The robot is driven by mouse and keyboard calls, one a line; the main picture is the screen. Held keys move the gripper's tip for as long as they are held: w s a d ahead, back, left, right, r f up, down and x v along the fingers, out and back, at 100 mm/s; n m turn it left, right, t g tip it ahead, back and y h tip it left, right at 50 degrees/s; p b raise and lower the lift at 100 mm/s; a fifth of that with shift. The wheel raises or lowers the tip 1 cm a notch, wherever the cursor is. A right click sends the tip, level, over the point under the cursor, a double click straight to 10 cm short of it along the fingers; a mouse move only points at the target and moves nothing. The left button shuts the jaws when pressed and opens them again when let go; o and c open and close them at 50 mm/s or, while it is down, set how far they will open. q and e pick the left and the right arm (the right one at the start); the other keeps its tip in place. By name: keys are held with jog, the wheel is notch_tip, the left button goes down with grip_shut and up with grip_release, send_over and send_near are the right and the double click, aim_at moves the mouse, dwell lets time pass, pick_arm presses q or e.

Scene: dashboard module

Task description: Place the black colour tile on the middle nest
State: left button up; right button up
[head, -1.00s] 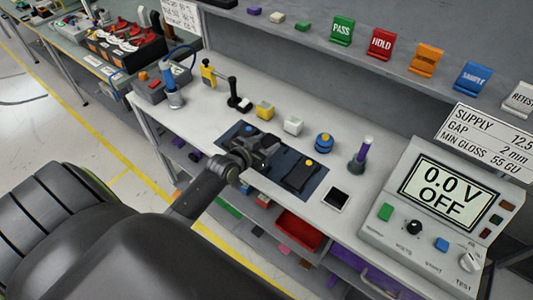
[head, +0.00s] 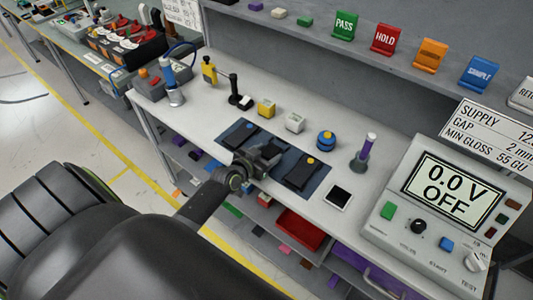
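A dark blue mat (head: 322,184) lies on the white bench. My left gripper (head: 268,155) is over the middle of the mat, between these two, and hides what is there. I cannot tell whether its fingers are open or holding anything. A black square with a white border (head: 338,197) lies right of the mat; I cannot tell if it is the black colour tile. My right gripper is out of view.
A grey meter (head: 430,205) reading 0.0 V OFF is at the right. A red bin (head: 298,229) sits below the bench.

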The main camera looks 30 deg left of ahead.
pick_arm(q)
jog(key=shift+o, duration=0.9)
jog(key=shift+r, duration=0.15)
jog(key=shift+s+r+p, duration=0.15)
jog(key=shift+p, duration=0.15)
jog(key=v, duration=1.1)
jog(key=shift+s, duration=0.35)
jog(key=shift+a+r, duration=0.1)
